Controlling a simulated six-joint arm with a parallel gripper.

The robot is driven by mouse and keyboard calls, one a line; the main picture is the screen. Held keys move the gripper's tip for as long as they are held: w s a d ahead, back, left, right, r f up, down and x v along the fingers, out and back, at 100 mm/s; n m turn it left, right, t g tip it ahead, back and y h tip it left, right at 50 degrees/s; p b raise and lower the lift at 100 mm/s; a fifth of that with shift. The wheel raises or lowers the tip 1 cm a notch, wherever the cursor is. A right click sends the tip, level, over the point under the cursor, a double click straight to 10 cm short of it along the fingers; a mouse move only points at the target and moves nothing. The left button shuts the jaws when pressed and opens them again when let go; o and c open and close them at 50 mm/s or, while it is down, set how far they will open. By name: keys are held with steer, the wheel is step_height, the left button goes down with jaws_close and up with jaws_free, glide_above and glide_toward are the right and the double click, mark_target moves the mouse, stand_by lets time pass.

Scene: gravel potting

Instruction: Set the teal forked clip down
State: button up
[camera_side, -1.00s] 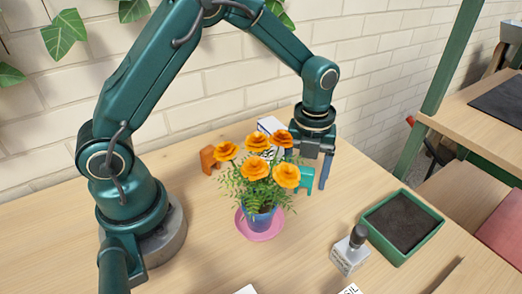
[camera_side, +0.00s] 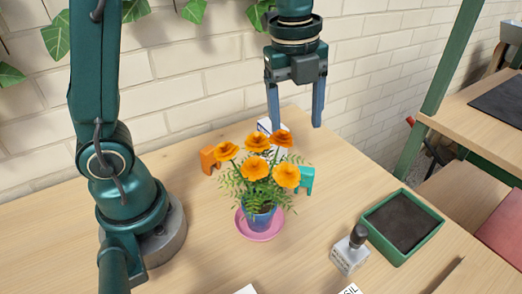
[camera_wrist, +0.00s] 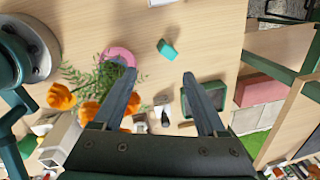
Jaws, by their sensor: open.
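The teal forked clip (camera_side: 306,180) stands on the wooden table just right of the potted orange flowers, partly hidden by their leaves in the side view. It shows again in the wrist view (camera_wrist: 168,49), beyond the fingertips and alone on bare wood. My gripper (camera_side: 296,122) is open and empty, pointing down, raised well above the table behind the flowers. In the wrist view its two fingers (camera_wrist: 160,78) are spread apart with nothing between them.
The flowers (camera_side: 257,169) stand in a blue pot on a pink saucer (camera_side: 245,229). An orange clip (camera_side: 209,160) and a white box (camera_side: 267,126) lie behind.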

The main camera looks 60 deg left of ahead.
steer(key=s+a+n+t, duration=0.1)
steer(key=s+n+t, duration=0.3)
steer(key=s+n, duration=0.8)
steer(key=shift+a+f+n, duration=0.2)
steer(key=shift+a+n, duration=0.2)
steer(key=shift+n, duration=4.1)
